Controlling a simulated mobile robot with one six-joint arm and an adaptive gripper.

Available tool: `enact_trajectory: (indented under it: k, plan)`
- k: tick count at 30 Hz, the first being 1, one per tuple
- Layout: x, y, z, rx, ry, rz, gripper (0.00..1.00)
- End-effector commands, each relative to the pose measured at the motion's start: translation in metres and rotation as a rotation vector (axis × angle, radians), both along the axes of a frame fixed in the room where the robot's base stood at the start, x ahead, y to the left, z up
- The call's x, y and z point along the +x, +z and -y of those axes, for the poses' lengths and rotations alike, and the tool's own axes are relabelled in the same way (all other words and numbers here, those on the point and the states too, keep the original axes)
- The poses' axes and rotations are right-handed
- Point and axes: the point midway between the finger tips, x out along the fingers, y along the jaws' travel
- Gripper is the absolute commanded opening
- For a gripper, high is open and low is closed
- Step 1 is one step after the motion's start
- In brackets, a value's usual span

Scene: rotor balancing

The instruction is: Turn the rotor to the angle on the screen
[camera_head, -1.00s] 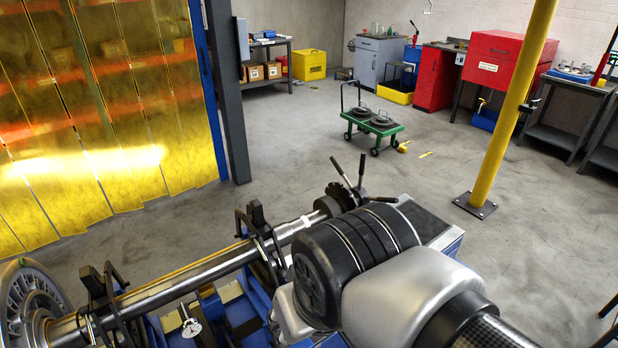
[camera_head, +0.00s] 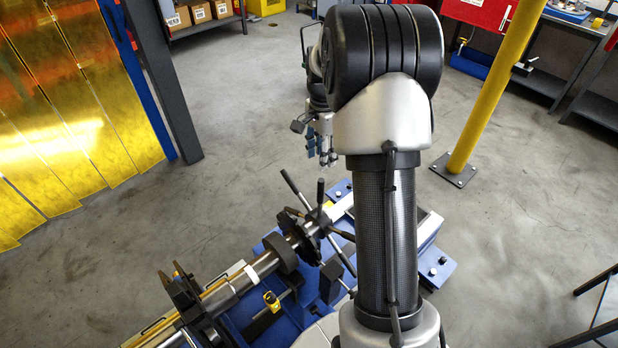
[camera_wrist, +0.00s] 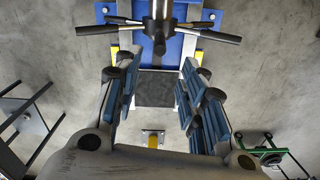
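The rotor's long metal shaft (camera_head: 232,290) runs along the blue balancing machine (camera_head: 262,330) in the head view. At its far end is a hub with several dark handle bars (camera_head: 318,222). These bars also spread across the top of the wrist view (camera_wrist: 205,33). My gripper (camera_head: 325,152) hangs above and beyond the bars in the head view, apart from them. In the wrist view my gripper (camera_wrist: 158,68) has its blue-padded fingers wide apart with nothing between them. The screen is not in view, and my arm hides part of the machine's right side.
A yellow post (camera_head: 490,100) stands right of my arm. A dark post (camera_head: 165,80) and yellow strip curtain (camera_head: 75,110) are at left. A green cart (camera_wrist: 275,155) shows at the wrist view's lower right. The floor beyond the machine is clear.

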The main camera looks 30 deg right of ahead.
Motion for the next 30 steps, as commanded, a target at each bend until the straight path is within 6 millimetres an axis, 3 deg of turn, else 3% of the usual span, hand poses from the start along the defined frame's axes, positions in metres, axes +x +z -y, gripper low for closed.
enact_trajectory:
  k: [8,21,30]
  plan:
    - [0.001,-0.034,0.004,0.004,-0.026,-0.009,0.38]
    - [0.0,-0.13,0.004,0.004,-0.023,-0.009,0.38]
    - [0.001,-0.173,0.004,0.003,-0.023,-0.006,0.38]
